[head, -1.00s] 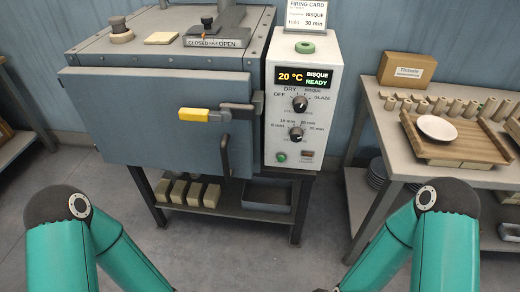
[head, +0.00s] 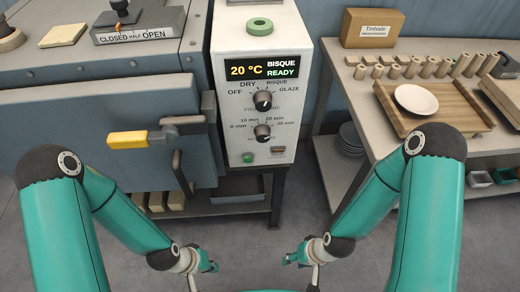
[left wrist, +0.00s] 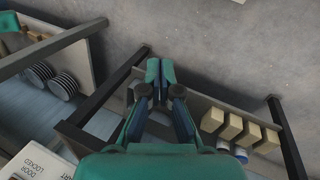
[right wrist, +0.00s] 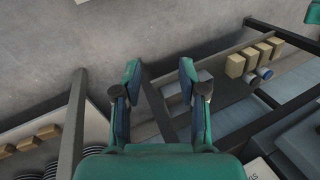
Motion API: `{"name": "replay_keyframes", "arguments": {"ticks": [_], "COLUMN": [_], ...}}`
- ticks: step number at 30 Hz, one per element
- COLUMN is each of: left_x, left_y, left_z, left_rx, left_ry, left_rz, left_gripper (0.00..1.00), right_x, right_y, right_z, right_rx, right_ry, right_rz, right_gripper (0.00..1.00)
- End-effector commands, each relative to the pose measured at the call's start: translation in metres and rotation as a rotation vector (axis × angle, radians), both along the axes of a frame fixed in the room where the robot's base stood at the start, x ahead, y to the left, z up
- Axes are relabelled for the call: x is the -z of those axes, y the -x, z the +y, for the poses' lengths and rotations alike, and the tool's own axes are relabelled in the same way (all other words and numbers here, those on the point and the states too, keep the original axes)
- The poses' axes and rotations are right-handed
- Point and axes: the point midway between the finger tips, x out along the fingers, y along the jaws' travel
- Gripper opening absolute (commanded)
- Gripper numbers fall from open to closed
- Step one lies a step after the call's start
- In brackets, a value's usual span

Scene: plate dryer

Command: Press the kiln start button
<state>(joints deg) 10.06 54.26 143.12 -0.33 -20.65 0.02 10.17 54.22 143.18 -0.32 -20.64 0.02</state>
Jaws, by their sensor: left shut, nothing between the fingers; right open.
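The green start button (head: 248,158) sits at the lower left of the white kiln control panel (head: 228,110). The panel's display (head: 262,67) reads 20 °C, BISQUE, READY. Two black knobs, the upper (head: 263,100) and the lower (head: 263,132), sit above the button. My left gripper (head: 213,268) is below the panel and apart from the button; in the left wrist view its fingers (left wrist: 153,72) are together and empty. My right gripper (head: 289,260) is to its right, also below the panel; in the right wrist view its fingers (right wrist: 159,72) are spread and empty.
The grey kiln (head: 60,130) stands left, its door closed, with a yellow-ended handle (head: 128,139) jutting out. A side table (head: 352,100) at the right holds a wooden tray (head: 440,118) with a white plate (head: 416,99). Open floor lies below the panel.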

Motion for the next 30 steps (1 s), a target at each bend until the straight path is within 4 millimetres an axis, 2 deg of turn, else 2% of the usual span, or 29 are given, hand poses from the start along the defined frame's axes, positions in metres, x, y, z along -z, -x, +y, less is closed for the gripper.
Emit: {"name": "replay_keyframes", "arguments": {"ticks": [10, 14, 15, 16, 17, 18, 20, 22, 24, 27, 30], "left_x": [0.000, 0.001, 0.002, 0.002, 0.003, 0.002, -0.001, -0.010, -0.027, -0.056, -0.086], "left_y": [0.001, -0.004, -0.010, -0.016, -0.024, -0.036, -0.058, -0.085, -0.110, -0.135, -0.147], "left_z": [0.000, 0.000, -0.002, -0.003, -0.005, -0.016, -0.026, -0.039, -0.057, -0.083, -0.106], "left_rx": [-0.002, 0.009, 0.022, 0.034, 0.051, 0.078, 0.129, 0.200, 0.272, 0.364, 0.428], "left_ry": [0.000, -0.004, -0.009, -0.013, -0.020, -0.029, -0.046, -0.068, -0.088, -0.111, -0.125], "left_rz": [0.002, -0.018, -0.040, -0.063, -0.093, -0.142, -0.236, -0.366, -0.507, -0.696, -0.848], "left_gripper": [0.00, 0.00, 0.00, 0.00, 0.00, 0.00, 0.00, 0.00, 0.00, 0.00, 0.00], "right_x": [0.000, 0.005, 0.009, 0.014, 0.020, 0.030, 0.047, 0.069, 0.091, 0.117, 0.136], "right_y": [0.000, 0.000, 0.000, 0.000, 0.000, 0.000, 0.000, 0.000, 0.000, 0.001, 0.001], "right_z": [0.000, 0.000, 0.000, 0.000, 0.000, 0.000, 0.000, 0.000, 0.000, 0.000, 0.000], "right_rx": [-0.001, -0.001, -0.001, -0.001, -0.001, -0.001, -0.001, -0.001, -0.001, -0.001, -0.001], "right_ry": [0.000, 0.000, 0.000, 0.000, 0.000, 0.000, 0.000, 0.000, 0.000, 0.000, 0.000], "right_rz": [0.001, 0.000, 0.000, 0.000, 0.000, 0.000, 0.001, 0.001, 0.001, 0.001, 0.001], "right_gripper": [0.42, 0.62, 0.68, 0.71, 0.71, 0.71, 0.71, 0.71, 0.71, 0.71, 0.71]}}
